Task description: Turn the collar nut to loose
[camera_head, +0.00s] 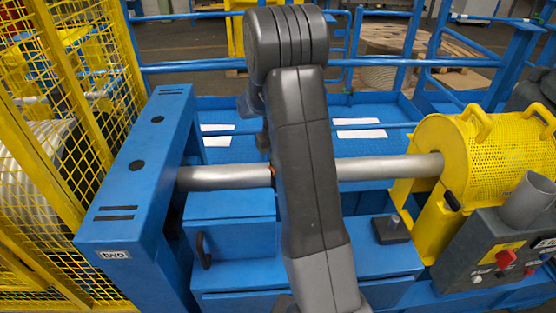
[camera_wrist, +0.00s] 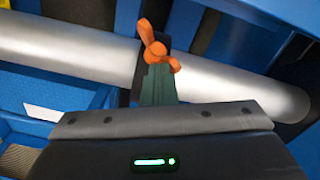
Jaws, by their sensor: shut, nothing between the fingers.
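The collar nut (camera_wrist: 156,50) shows in the wrist view as an orange, wing-shaped piece at a dark collar on the bare metal shaft (camera_wrist: 75,50). My gripper (camera_wrist: 158,78) is shut, its narrow dark fingers pointing at the nut. The fingertips overlap the nut's lower edge in the picture; I cannot tell whether they touch it. No thing is held. In the head view the shaft (camera_head: 225,177) runs across behind my arm, with only a sliver of orange showing beside the arm. My arm hides the rest of the nut and my fingers there.
A blue upright housing (camera_head: 140,150) stands left of the shaft, and a yellow perforated guard (camera_head: 450,145) covers its right end. A control box (camera_head: 500,255) with a red knob stands at the right front. Yellow mesh fencing (camera_head: 60,150) closes the left side. Blue rails run behind.

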